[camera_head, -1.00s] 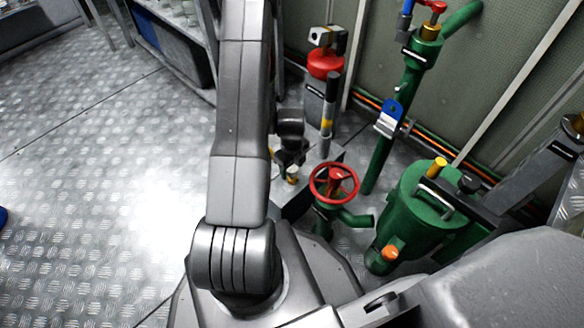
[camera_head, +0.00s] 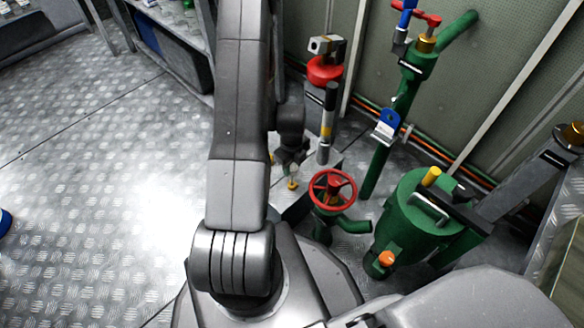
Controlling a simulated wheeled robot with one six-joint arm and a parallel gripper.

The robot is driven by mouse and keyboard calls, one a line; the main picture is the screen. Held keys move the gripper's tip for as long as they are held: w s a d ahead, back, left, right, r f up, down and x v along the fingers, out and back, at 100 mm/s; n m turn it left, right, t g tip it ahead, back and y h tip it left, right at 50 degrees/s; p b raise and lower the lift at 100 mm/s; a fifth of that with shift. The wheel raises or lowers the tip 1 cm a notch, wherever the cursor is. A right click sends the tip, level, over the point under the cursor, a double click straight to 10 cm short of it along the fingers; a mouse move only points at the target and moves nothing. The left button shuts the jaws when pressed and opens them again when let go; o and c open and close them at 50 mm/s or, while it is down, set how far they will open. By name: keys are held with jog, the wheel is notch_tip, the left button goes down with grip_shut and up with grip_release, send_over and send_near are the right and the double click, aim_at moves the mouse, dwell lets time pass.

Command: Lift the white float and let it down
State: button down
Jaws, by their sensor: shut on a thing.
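My gripper (camera_head: 291,166) points down beyond the middle of my arm, left of and a little behind the red handwheel. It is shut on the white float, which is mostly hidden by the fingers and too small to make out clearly. A small yellow piece (camera_head: 292,185) shows just below the fingertips. I cannot tell how high the float stands.
The red handwheel (camera_head: 332,190) on a green valve stands close to the right of my gripper. A black-and-grey post (camera_head: 327,125) stands behind it. A green tank (camera_head: 415,215) and green pipe (camera_head: 376,165) are farther right.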

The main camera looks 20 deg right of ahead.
notch_tip(320, 180, up, 3)
jog(key=shift+r+p, duration=0.1)
jog(key=shift+p, duration=0.35)
jog(key=c, duration=0.9)
grip_release()
jog(key=shift+c, duration=0.2)
notch_tip(320, 180, up, 14)
jog(key=p, duration=0.4)
jog(key=shift+f, duration=0.2)
jog(key=shift+f, duration=0.1)
notch_tip(320, 180, down, 17)
jog(key=b, duration=0.6)
